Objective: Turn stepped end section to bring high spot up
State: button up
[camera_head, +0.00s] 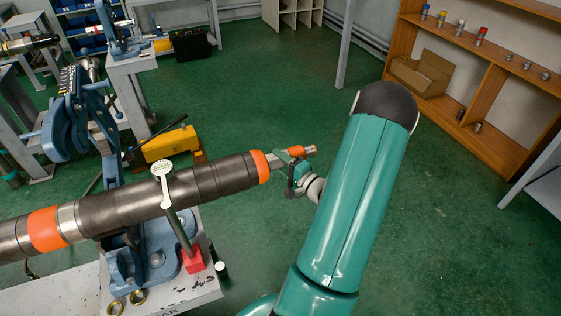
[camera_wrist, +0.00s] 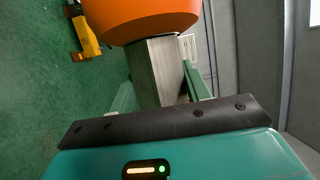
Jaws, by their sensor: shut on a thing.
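A long dark pipe (camera_head: 120,207) with orange bands lies across the blue vise (camera_head: 150,255). Its stepped end section (camera_head: 279,158) extends right past an orange band (camera_head: 260,166) to a narrow orange tip (camera_head: 308,151). My gripper (camera_head: 292,168) is shut on this end section. In the wrist view, the bare metal of the end section (camera_wrist: 157,70) has flat faces and sits between my fingers (camera_wrist: 160,98), below a large orange band (camera_wrist: 145,15). A dial gauge (camera_head: 162,168) on a post with a red base (camera_head: 193,262) stands at the pipe; its reading is too small to tell.
Two brass rings (camera_head: 127,301) lie on the vise's bench (camera_head: 190,297). A yellow pump (camera_head: 171,144) is on the floor behind the pipe. Wooden shelves (camera_head: 480,80) stand at the back right. The green floor (camera_head: 270,90) beyond the pipe end is mostly clear.

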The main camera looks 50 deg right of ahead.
jog(key=shift+w+a, duration=0.1)
dwell(0.3)
jog(key=o, duration=1)
jog(key=shift+c, duration=0.2)
jog(key=shift+s, duration=0.5)
jog(key=s+a, duration=0.1)
jog(key=s, duration=1.1)
jog(key=shift+s+a+f, duration=0.35)
jog(key=shift+a+f, duration=0.05)
jog(key=shift+f, duration=0.05)
